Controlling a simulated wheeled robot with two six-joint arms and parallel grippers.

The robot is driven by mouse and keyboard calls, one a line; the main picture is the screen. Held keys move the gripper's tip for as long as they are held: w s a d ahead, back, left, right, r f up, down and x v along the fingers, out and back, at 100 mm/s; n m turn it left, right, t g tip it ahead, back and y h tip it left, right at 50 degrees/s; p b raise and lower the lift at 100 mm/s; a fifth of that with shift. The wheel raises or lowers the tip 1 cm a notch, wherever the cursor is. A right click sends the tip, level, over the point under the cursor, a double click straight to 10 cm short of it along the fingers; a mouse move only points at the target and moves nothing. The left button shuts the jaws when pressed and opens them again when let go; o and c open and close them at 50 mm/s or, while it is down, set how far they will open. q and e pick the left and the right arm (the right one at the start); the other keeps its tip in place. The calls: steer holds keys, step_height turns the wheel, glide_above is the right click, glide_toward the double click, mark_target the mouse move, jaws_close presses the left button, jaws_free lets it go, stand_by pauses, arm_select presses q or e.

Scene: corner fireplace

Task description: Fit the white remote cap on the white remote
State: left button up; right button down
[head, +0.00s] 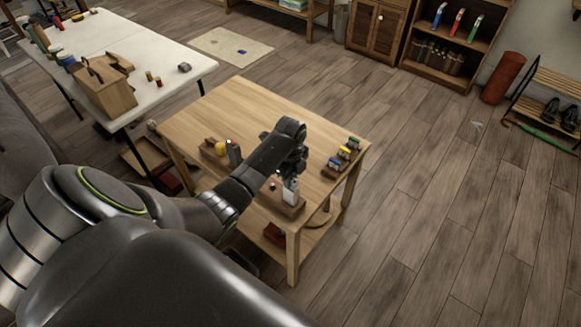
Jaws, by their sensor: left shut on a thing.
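My left gripper (286,172) reaches in from the left over the near right part of the wooden table. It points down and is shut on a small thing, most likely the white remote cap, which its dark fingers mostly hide. The white remote (290,192) stands upright on a wooden block (284,207) right under the fingers. I cannot tell whether the cap touches the remote. My right gripper is not in view.
The wooden table (240,102) also holds a wooden holder (213,157) with a yellow thing (221,149), a grey remote-like thing (234,153) and a rack of colored pieces (344,155). A white table (130,42) stands at back left. The table's far part is clear.

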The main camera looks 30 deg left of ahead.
arm_select(q)
steer(key=shift+f, duration=0.6)
steer(key=o, duration=0.9)
steer(key=shift+o, duration=0.2)
step_height(320, 180, up, 11)
steer(key=shift+w+f+b, duration=0.1)
steer(key=shift+f+b, duration=0.05)
steer(key=shift+b, duration=0.7)
step_height(320, 180, up, 7)
steer(key=p, duration=0.5)
steer(key=shift+f, duration=0.2)
